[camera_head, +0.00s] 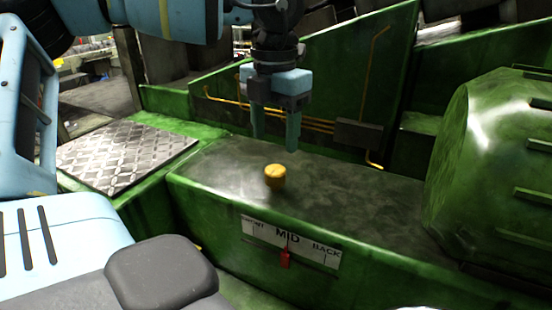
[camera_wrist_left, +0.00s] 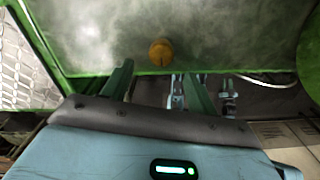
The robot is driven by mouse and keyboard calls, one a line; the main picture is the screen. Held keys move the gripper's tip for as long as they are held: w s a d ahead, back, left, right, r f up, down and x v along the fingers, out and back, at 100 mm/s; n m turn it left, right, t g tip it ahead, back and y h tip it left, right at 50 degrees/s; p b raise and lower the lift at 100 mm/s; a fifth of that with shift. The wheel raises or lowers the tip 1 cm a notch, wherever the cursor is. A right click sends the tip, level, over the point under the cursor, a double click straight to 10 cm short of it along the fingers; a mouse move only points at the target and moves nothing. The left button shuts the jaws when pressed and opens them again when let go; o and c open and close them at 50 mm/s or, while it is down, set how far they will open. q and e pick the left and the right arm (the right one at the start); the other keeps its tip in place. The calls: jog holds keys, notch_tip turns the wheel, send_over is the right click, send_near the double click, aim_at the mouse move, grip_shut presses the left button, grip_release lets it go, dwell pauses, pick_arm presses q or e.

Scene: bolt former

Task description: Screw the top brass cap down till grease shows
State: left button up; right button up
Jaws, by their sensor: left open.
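A small brass cap (camera_head: 275,176) stands upright on the dark worn top of the green machine block (camera_head: 340,190). My left gripper (camera_head: 276,142) points down above and slightly behind the cap in the head view, with its two green fingers apart and nothing between them. In the left wrist view the cap (camera_wrist_left: 161,52) lies beyond the fingertips (camera_wrist_left: 160,78), roughly centred between them and not touched. No grease can be made out at the cap. My right gripper is in neither view.
A label strip (camera_head: 288,240) reading MID and BACK, with a red tag (camera_head: 286,258), is on the block's front. A large green ribbed housing (camera_head: 490,170) stands at right. Yellow pipes (camera_head: 300,122) run behind. A diamond-plate panel (camera_head: 125,155) lies at left.

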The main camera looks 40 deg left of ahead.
aim_at(275, 170)
pick_arm(q)
jog(key=shift+s+d, duration=0.15)
jog(key=shift+s, duration=0.05)
jog(key=shift+f, duration=0.2)
notch_tip(275, 170, down, 7)
jog(key=shift+f+p, duration=0.15)
jog(key=shift+p, duration=0.35)
jog(key=shift+c, duration=0.2)
jog(key=c, duration=1)
